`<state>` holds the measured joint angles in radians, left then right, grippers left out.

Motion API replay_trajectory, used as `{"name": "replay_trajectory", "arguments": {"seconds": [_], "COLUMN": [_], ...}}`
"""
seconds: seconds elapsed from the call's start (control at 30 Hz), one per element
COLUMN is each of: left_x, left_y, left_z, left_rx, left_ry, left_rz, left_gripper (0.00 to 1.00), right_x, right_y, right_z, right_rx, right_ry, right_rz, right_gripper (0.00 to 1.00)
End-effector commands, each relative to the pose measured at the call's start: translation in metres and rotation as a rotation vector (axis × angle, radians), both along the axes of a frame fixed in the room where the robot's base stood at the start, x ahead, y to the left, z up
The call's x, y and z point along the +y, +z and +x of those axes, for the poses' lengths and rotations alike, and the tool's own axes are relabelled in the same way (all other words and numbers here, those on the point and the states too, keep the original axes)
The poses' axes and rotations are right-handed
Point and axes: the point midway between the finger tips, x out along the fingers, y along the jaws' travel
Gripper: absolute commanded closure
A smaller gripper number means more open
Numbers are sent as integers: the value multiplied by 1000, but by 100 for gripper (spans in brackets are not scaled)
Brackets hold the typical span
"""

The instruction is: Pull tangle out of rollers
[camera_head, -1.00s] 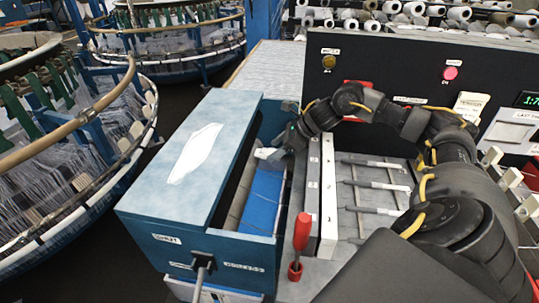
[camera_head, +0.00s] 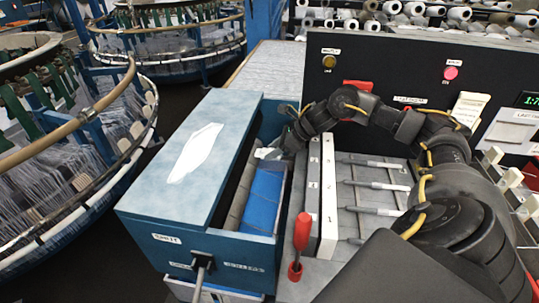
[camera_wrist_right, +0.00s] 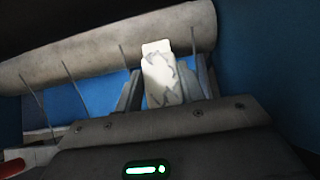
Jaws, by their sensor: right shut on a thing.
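A blue box with a tilted lid (camera_head: 190,160) stands open on its right side. Inside it I see a blue surface (camera_head: 262,200) and a grey roller (camera_wrist_right: 120,45), which spans the top of the right wrist view. My right gripper (camera_head: 272,152) reaches into the box's far end. In the right wrist view its fingers (camera_wrist_right: 168,92) are shut on a pale piece with dark jagged marks (camera_wrist_right: 162,72), which looks like the tangle. My left gripper is out of view.
A red-handled tool (camera_head: 301,235) stands upright right of the box. Beside it are a white-edged block (camera_head: 328,195) and a tray of metal rods (camera_head: 375,185). A black control panel (camera_head: 400,75) rises behind. Circular looms fill the left.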

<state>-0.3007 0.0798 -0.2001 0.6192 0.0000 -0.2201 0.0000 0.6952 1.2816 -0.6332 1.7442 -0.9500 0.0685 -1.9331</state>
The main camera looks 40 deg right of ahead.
Motion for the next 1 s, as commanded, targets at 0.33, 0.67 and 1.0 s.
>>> {"name": "replay_trajectory", "arguments": {"seconds": [0.33,0.67,1.0], "left_x": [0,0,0], "left_y": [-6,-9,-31], "left_z": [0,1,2], "left_rx": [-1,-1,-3], "left_ry": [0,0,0], "left_rz": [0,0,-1], "left_gripper": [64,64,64], "right_x": [-4,-8,-25], "right_y": [-2,0,-3], "right_z": [-5,-10,-30], "right_rx": [0,0,2], "right_ry": [-1,0,-1], "right_rz": [-1,0,-4], "right_gripper": [88,88,88]}}
